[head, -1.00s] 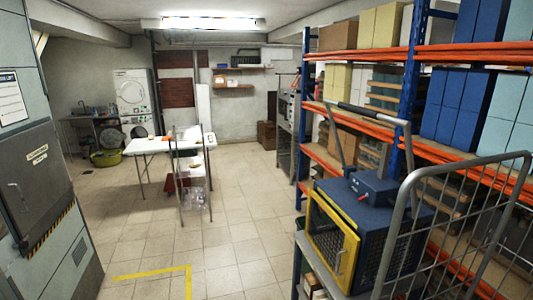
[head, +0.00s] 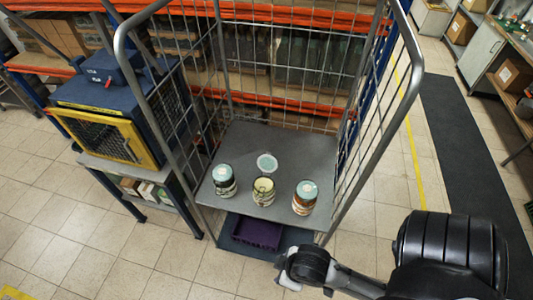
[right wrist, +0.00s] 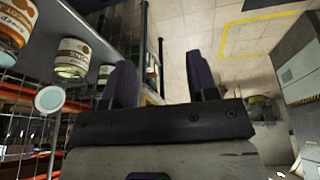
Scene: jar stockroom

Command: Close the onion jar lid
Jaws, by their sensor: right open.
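The onion jar (head: 263,191) is the middle of three jars on the trolley shelf. Its mouth is open, and its round teal lid (head: 267,163) stands swung back behind it. In the right wrist view the picture is turned over, with the onion jar (right wrist: 72,60) at upper left and its lid (right wrist: 49,99) hanging out beside it. My right gripper (head: 290,278) is in front of the shelf's front edge, apart from the jars. Its two dark fingers (right wrist: 160,76) are spread and empty. My left gripper is out of view.
A closed jar (head: 224,182) stands left of the onion jar and another closed jar (head: 305,198) stands right. The trolley's wire sides (head: 375,110) enclose the shelf (head: 290,150); its front is open. A purple crate (head: 258,233) sits below. A blue-and-yellow cage box (head: 115,125) stands left.

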